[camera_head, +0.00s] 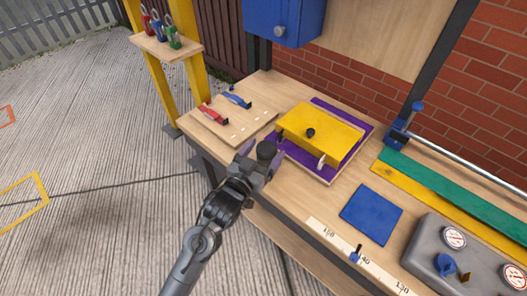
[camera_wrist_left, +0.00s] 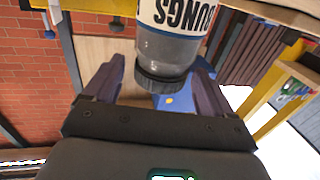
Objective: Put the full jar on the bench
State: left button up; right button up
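A clear jar (camera_wrist_left: 172,48) with a dark lid and a white label reading "BUNGS" shows upside down in the left wrist view. Its dark lid (camera_head: 266,150) also shows in the head view, by the front edge of the wooden bench (camera_head: 330,196). My left gripper (camera_head: 262,158) has its fingers either side of the jar. In the left wrist view, a gap shows between one finger and the jar, so the gripper (camera_wrist_left: 160,75) looks open around it. The jar's lower part and what it rests on are hidden. My right gripper is out of view.
A yellow block (camera_head: 320,132) on a purple-edged board lies just beyond the lid. A board with red and blue clamps (camera_head: 222,122) is at the bench's left end. A blue mat (camera_head: 371,215) and grey gauge box (camera_head: 455,258) lie to the right. Bare wood surrounds the mat.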

pick_arm(q)
jog(key=shift+r, duration=0.1)
jog(key=shift+s+r, duration=0.1)
jog(key=p+v, duration=0.3)
jog(key=v, duration=0.9)
jog(key=s+a+f+n+g+y, duration=0.1)
jog(key=s+a+f+g+y, duration=0.1)
jog(key=s+a+f+g, duration=0.2)
jog(key=s+a+f+n+g+y, duration=0.1)
jog(key=s+a+f+g+y, duration=0.2)
jog(key=s+f, duration=0.4)
jog(key=s+a+f+n+g+y, duration=0.1)
jog(key=s+a+f+g+y, duration=0.2)
jog(key=s, duration=0.9)
jog(key=a+f+g, duration=0.2)
jog(key=a+f, duration=0.1)
jog(key=a, duration=0.1)
jog(key=shift+s+a, duration=0.2)
